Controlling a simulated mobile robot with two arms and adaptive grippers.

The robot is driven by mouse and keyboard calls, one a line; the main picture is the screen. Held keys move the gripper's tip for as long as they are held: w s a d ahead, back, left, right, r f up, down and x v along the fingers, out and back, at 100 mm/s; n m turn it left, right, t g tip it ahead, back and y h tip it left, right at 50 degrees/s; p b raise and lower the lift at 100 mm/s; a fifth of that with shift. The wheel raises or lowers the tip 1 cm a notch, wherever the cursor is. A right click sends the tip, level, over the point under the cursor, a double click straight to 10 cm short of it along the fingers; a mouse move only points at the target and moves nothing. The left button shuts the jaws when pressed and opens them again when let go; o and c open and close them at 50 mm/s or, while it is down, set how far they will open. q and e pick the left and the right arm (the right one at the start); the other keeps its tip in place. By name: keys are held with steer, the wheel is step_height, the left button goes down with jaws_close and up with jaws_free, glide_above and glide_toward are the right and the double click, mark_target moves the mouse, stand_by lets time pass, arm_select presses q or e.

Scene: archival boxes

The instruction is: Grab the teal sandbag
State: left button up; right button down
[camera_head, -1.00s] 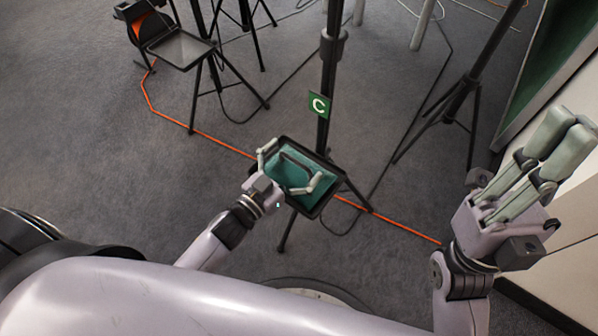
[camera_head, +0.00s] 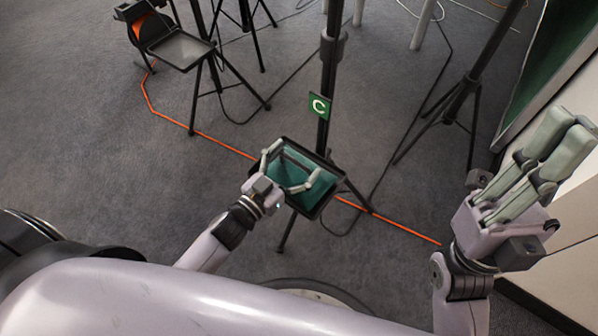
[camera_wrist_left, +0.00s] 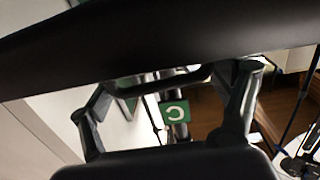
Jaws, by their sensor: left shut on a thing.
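The teal sandbag (camera_head: 316,187) lies in a black-rimmed tray (camera_head: 318,209) on a stand, beside the green sign marked C. My left gripper (camera_head: 292,166) is over the sandbag, shut on it, with its fingers spread either side of its dark strap. In the left wrist view, the dark strap (camera_wrist_left: 155,84) runs between the two fingers, under a large dark surface that I cannot make out. Whether the bag is lifted off the tray I cannot tell. My right gripper (camera_head: 570,130) is at the right, empty, its fingers side by side and shut.
The green C sign (camera_head: 319,107) hangs on the black pole behind the tray. Another tray (camera_head: 181,49) stands on a tripod at the upper left. Tripod legs, dark cables and an orange cable (camera_head: 200,136) cross the grey floor. A pale wall rises at the right.

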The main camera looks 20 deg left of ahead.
arm_select(q)
steer(key=c, duration=0.4)
steer(key=shift+r, duration=0.15)
